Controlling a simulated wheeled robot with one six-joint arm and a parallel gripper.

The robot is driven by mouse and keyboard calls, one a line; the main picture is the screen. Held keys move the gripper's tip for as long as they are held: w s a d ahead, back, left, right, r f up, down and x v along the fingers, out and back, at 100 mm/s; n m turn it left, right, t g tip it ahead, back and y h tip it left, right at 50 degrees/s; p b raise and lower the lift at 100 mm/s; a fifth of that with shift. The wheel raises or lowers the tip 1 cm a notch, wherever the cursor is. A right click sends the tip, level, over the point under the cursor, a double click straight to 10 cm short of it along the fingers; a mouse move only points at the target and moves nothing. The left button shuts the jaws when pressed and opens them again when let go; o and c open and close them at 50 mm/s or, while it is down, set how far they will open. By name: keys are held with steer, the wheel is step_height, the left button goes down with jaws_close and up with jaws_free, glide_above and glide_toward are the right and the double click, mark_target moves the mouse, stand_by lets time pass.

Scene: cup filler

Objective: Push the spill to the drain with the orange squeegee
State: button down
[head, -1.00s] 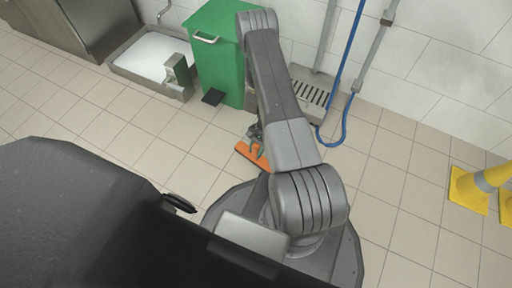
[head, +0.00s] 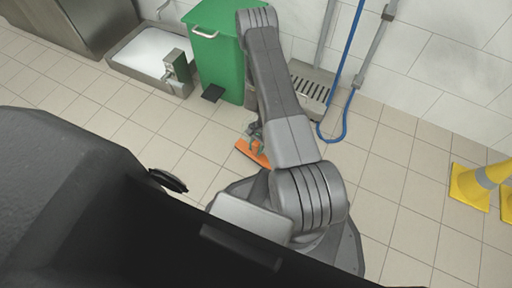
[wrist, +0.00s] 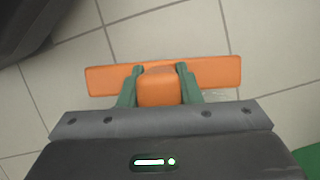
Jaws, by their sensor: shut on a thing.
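The orange squeegee (head: 253,151) is at the tiled floor beside my arm in the head view, its wide head partly hidden by the arm. In the wrist view the squeegee (wrist: 215,73) spans the picture as a long orange bar with a block at its middle. My gripper (wrist: 160,72) has its two green fingers shut on either side of that block. A faint wet patch (wrist: 216,96) seems to show on the floor just behind the bar's right part. The grated drain (head: 312,88) is at the wall, right of the green bin.
The green bin (head: 219,60) with a black pedal stands at the wall. A steel basin (head: 150,52) is left of it. A blue hose (head: 349,80) hangs by the drain. Yellow cones (head: 470,187) stand at the far right. The tiles right of my arm are clear.

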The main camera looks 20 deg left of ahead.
steer(key=shift+f+b, duration=0.45)
steer(key=shift+w+d+b, duration=0.1)
steer(key=shift+w+b, duration=0.75)
steer(key=shift+w, duration=0.55)
steer(key=w+d+b, duration=0.1)
steer(key=w, duration=1.8)
steer(key=shift+w+d+b, duration=0.25)
steer(key=shift+w+b, duration=0.1)
stand_by(0.4)
steer(key=shift+r, duration=0.1)
stand_by(1.6)
step_height(320, 180, up, 7)
steer(key=p, duration=0.2)
stand_by(0.4)
stand_by(0.4)
